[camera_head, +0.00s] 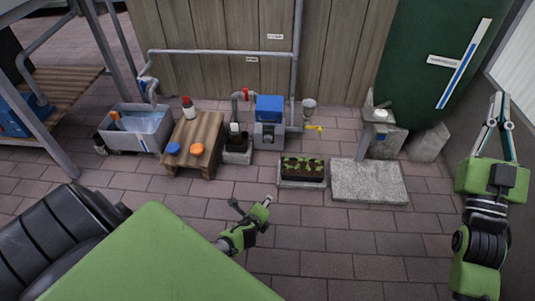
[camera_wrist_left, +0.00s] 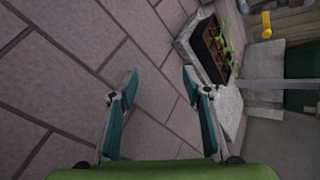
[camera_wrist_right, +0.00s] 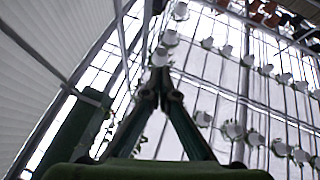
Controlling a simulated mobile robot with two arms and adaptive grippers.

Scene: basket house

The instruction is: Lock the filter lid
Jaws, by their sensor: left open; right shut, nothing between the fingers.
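A grey box with a blue lid (camera_head: 269,108), which looks like the filter, stands at the back wall beside the pipes. Its lid appears down on the box; the latch is too small to make out. My left gripper (camera_head: 250,208) is low over the paving, nearer than the planter and well away from the box. In the left wrist view its two fingers (camera_wrist_left: 159,78) are spread apart with nothing between them. My right gripper (camera_head: 500,97) is raised at the far right, pointing up. Its fingertips meet and are empty in the right wrist view (camera_wrist_right: 158,77).
A planter (camera_head: 303,182) and a stone slab (camera_head: 369,194) lie in front of the box. A yellow valve handle (camera_head: 315,128) sticks out right of it. A wooden stool (camera_head: 208,128) and a grey tub (camera_head: 163,141) stand left. The paving (camera_head: 340,245) in front is clear.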

